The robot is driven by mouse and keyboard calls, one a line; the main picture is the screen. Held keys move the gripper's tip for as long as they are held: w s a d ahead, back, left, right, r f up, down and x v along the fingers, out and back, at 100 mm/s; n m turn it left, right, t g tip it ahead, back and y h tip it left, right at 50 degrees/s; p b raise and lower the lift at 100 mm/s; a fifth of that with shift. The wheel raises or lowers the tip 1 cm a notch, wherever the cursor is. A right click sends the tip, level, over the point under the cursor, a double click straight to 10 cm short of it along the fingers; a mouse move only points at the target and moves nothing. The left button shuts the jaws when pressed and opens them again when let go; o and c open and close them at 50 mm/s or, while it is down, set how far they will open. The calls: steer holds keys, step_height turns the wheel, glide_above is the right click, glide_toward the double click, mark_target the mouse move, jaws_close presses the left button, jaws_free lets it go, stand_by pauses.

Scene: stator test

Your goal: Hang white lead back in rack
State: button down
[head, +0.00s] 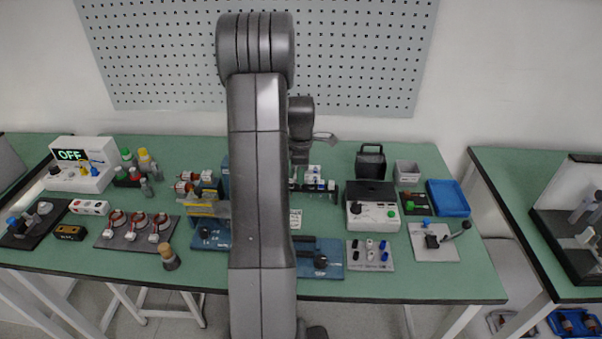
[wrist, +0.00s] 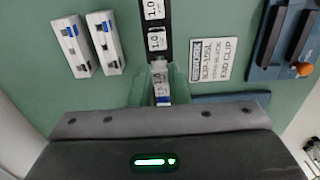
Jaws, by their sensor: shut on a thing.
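My gripper shows in the wrist view (wrist: 161,88), with pale greenish fingers either side of a small white block with a blue mark (wrist: 162,99). It is shut on this block, at the near end of a black rail (wrist: 168,20) that carries white blocks marked "1.0". I cannot tell whether the held block touches the rail. In the head view, my gripper (head: 299,172) is partly hidden by my arm, over the rail (head: 326,187) at the table's middle. I cannot make out a white lead or its rack in either view.
Two white blocks (wrist: 92,43) lie left of the rail, and a printed card (wrist: 212,60) lies right of it. A blue-based fixture (wrist: 285,45) stands further right. On the green table, a white control box (head: 374,215) and blue tray (head: 447,198) stand right; motor parts (head: 138,230) stand left.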

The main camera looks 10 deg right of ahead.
steer(key=shift+f+b, duration=0.65)
steer(key=shift+f, duration=0.3)
steer(key=c, duration=1.3)
jaws_free()
step_height(320, 180, up, 14)
steer(key=shift+b, duration=0.45)
steer(key=shift+f, duration=0.2)
step_height(320, 180, down, 13)
steer(key=shift+w+r+p, duration=0.1)
steer(key=shift+r+p, duration=0.05)
steer(key=shift+p, duration=0.7)
steer(key=shift+r, duration=0.3)
